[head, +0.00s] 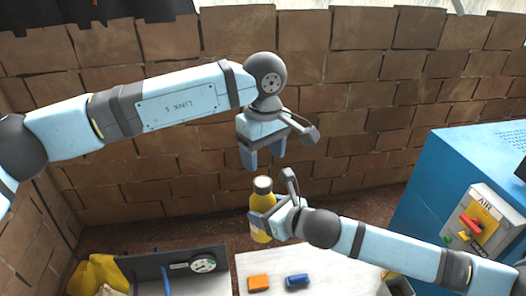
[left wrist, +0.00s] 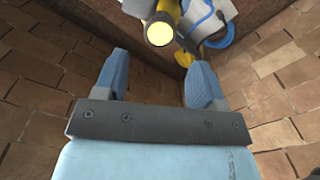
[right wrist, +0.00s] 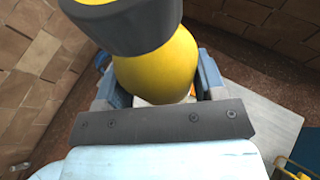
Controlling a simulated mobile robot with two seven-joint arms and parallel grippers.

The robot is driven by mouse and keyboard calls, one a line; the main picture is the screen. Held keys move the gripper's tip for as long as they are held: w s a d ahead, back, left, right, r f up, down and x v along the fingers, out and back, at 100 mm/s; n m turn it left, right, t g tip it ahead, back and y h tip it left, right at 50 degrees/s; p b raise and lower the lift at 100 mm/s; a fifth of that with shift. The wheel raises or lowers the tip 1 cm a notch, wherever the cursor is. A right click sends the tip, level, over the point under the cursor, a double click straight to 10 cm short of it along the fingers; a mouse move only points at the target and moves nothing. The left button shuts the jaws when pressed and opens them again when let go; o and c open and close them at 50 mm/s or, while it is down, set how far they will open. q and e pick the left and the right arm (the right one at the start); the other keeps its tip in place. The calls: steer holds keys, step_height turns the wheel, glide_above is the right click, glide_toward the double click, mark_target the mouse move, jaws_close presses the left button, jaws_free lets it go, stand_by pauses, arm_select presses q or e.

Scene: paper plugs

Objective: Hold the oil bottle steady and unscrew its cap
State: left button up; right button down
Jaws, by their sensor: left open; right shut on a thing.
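The oil bottle (head: 261,228) is yellow and stands upright, with its dark grey cap (head: 262,186) on top. My right gripper (head: 264,217) is shut on the bottle's body from the right. In the right wrist view the yellow bottle (right wrist: 160,72) fills the space between the fingers, and the dark cap (right wrist: 120,22) is above. My left gripper (head: 263,160) is open and empty, pointing down just above the cap and apart from it.
A pale table (head: 330,276) below carries an orange block (head: 258,283) and a blue block (head: 297,281). A blue cabinet (head: 425,200) stands right. A brick wall is behind.

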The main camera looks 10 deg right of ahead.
mark_target(263, 182)
arm_select(q)
steer(key=shift+m, duration=0.6)
steer(key=shift+f, duration=3.8)
steer(key=c, duration=1)
steer(key=n, duration=1.2)
